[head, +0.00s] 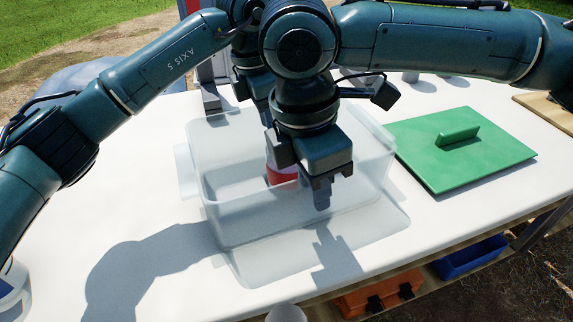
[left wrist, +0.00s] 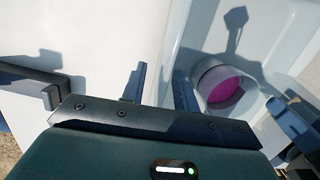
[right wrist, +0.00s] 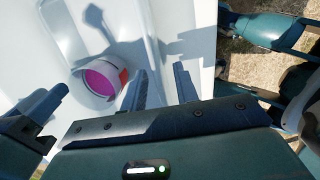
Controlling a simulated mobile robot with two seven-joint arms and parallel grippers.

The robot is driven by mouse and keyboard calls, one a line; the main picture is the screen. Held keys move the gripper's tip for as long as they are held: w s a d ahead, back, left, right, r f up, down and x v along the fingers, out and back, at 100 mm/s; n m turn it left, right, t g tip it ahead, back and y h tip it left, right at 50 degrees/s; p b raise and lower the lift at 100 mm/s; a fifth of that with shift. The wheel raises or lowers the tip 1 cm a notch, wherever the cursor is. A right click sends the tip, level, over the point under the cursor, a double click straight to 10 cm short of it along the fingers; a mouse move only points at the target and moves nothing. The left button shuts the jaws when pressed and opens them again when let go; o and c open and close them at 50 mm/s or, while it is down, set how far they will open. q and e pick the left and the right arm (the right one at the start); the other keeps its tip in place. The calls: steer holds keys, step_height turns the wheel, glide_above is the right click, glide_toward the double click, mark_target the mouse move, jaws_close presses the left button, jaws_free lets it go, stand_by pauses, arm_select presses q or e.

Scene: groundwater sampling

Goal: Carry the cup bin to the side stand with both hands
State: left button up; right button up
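The cup bin (head: 235,225) is a clear, open-topped box on the white table. One cup (head: 283,177) with a red band stands in it; its purple top shows in the left wrist view (left wrist: 224,84) and the right wrist view (right wrist: 101,84). My right gripper (head: 322,190) points down at the bin's near right part; its fingers are apart in the right wrist view (right wrist: 160,88). My left gripper (left wrist: 158,92) is at the bin's far side, with fingers apart near a bin wall. In the head view my right arm mostly hides it. I cannot make out the side stand.
A green lid (head: 460,150) with a handle lies right of the bin. An orange case (head: 375,298) and a blue tray (head: 470,258) sit below the table's front edge. A white container (head: 12,290) stands at far left. The table left of the bin is clear.

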arm_select(q)
jaws_close()
arm_select(e)
jaws_close()
stand_by(0.4)
